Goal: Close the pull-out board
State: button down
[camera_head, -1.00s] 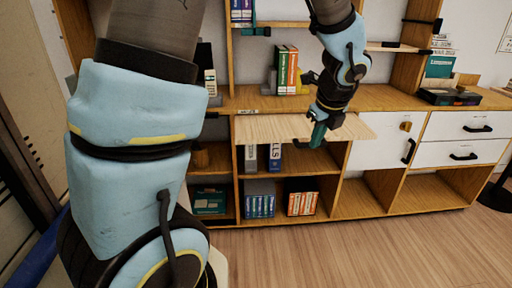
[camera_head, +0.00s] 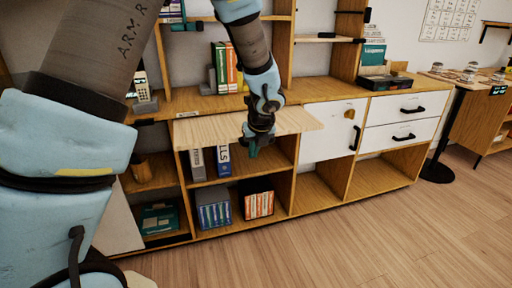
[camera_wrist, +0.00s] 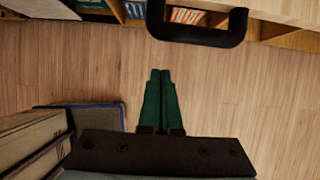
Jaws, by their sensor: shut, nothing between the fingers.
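The pull-out board (camera_head: 207,129) is a pale wooden panel sticking out from the cabinet under its worktop in the head view. My gripper (camera_head: 253,150) is at the board's front edge, pointing down, with dark green fingers. Whether it touches the board cannot be told. In the wrist view my gripper (camera_wrist: 160,73) is shut, its fingers together with nothing between them, above the wooden floor. A black U-shaped handle (camera_wrist: 198,38) lies beyond the fingertips, beside a pale surface (camera_wrist: 275,10).
Binders (camera_head: 223,161) stand in the compartment below the board, and books (camera_head: 257,205) lower down. A white door (camera_head: 328,133) and two white drawers (camera_head: 407,106) with black handles are to the right. The floor (camera_head: 350,245) in front is clear.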

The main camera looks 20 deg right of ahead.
jog(key=shift+w+d+r, duration=0.1)
jog(key=shift+w+r, duration=0.1)
jog(key=shift+w, duration=0.45)
jog(key=shift+w+r, duration=0.2)
jog(key=shift+w, duration=0.4)
